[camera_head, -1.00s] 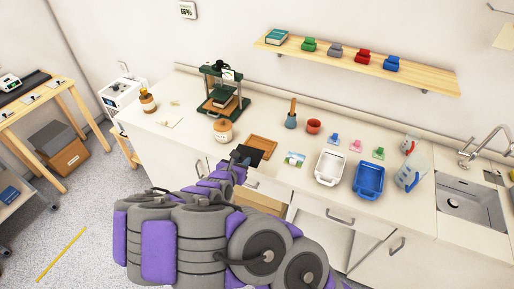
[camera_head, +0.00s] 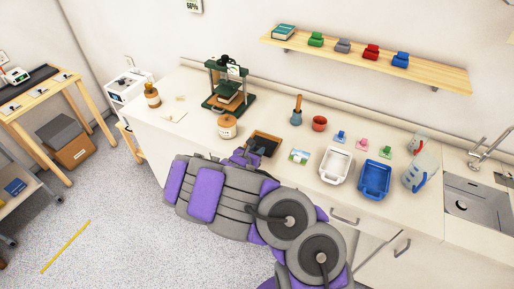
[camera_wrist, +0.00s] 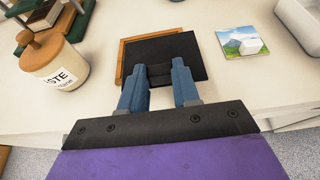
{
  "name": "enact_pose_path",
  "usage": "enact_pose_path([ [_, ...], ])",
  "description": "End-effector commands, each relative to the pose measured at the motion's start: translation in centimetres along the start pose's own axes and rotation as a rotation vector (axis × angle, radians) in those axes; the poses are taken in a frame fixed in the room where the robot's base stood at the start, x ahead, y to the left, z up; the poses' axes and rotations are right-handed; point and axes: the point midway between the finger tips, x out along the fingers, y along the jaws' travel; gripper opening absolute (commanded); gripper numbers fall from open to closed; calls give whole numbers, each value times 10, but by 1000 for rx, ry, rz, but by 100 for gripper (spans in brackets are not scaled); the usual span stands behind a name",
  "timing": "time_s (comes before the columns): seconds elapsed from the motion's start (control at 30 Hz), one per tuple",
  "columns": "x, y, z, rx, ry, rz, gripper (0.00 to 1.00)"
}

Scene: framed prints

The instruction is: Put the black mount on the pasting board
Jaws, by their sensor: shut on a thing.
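The black mount (camera_wrist: 160,52) is a flat dark sheet between the fingertips of my gripper (camera_wrist: 160,77) in the wrist view. My gripper is shut on its near edge. The mount lies over most of the brown pasting board (camera_wrist: 124,62), whose left and far edges show past it. I cannot tell whether the mount touches the board or is just above it. In the head view the mount (camera_head: 262,147) shows dark over the pasting board (camera_head: 268,134), beyond my gripper (camera_head: 245,156).
The paste jar (camera_wrist: 52,62) stands left of the board, with the green press (camera_head: 230,85) behind. A landscape print with a white block (camera_wrist: 243,42) lies to the right. White (camera_head: 336,165) and blue (camera_head: 375,179) trays stand farther right.

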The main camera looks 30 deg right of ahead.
Motion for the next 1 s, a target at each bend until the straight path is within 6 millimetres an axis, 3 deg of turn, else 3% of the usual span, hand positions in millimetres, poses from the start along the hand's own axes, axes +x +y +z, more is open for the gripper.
enact_pose_path([
  [0.03,13,2,1,9,2,-6,1],
  [0.2,36,15,10,6,-2,-5,1],
  [0.53,55,24,16,3,-2,-1,1],
  [0.73,66,22,-14,0,-1,-3,1],
  [0.97,67,23,-15,1,-5,-2,1],
  [1.0,67,23,-15,1,-4,-2,34],
])
